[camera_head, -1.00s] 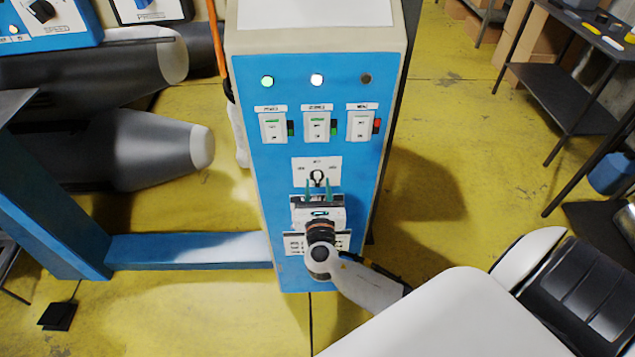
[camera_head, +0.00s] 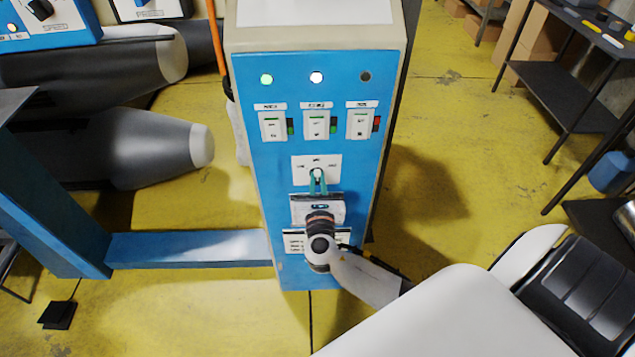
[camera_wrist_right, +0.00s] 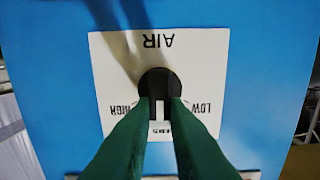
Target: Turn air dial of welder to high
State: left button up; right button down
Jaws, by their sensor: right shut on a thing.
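The welder (camera_head: 280,180) is a tall cabinet with a blue front, in the middle of the head view. Its air dial (camera_head: 317,172) is a small dark knob on a white plate below the switches. In the right wrist view the dial (camera_wrist_right: 158,80) is black, with a pale mark at its lower edge between my fingertips. The plate reads AIR upside down, with HIGH at left and LOW at right in that picture. My right gripper (camera_head: 318,185) is shut on the dial, its green fingers (camera_wrist_right: 160,104) on either side. My left gripper is out of view.
Three white switches (camera_head: 316,124) and three lamps (camera_head: 316,77) sit above the dial. A blue beam (camera_head: 185,249) runs left from the cabinet's foot. Dark shelves (camera_head: 575,85) stand at the right. Grey inflatable tubes (camera_head: 130,150) lie at the left. Yellow floor is open between cabinet and shelves.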

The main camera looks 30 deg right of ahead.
jog(key=m+b, duration=0.2)
jog(key=m, duration=0.2)
jog(key=m+b, duration=0.3)
jog(key=d+m+b, duration=0.1)
jog(key=m+b, duration=0.2)
jog(key=m, duration=0.1)
jog(key=shift+s+f+m, duration=0.3)
jog(key=shift+f, duration=0.1)
dwell(0.4)
jog(key=c, duration=1.4)
grip_release()
jog(key=shift+r, duration=0.1)
jog(key=shift+c, duration=0.2)
jog(key=b+v, duration=0.2)
jog(key=v, duration=1)
